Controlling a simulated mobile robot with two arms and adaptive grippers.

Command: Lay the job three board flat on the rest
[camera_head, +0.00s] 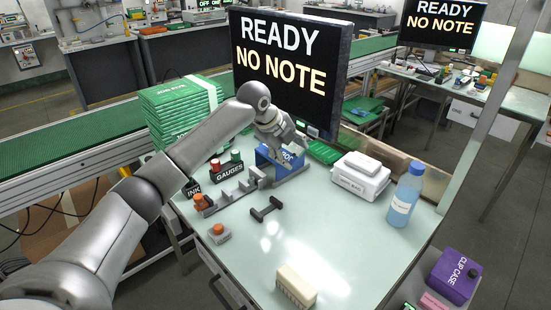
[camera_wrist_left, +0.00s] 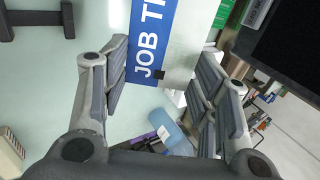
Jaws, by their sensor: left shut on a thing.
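The blue job three board (camera_head: 292,157) is at the far middle of the bench, by the end of a grey slotted rack (camera_head: 232,192). In the left wrist view its blue face (camera_wrist_left: 152,38) shows the letters "JOB T" between my fingers. My left gripper (camera_head: 280,136) is shut on the board from above; it shows large in the left wrist view (camera_wrist_left: 160,95). The board's lower edge is partly hidden. A dark H-shaped piece (camera_head: 265,208), which looks like the rest, lies empty on the bench in front of the rack. My right gripper is out of view.
A monitor (camera_head: 290,70) reading "READY NO NOTE" stands close behind. Stacked green boards (camera_head: 180,110) are left, a white box (camera_head: 360,180) and blue bottle (camera_head: 404,195) right. A cream block (camera_head: 296,286) lies in front. The bench middle is clear around the H-shaped piece.

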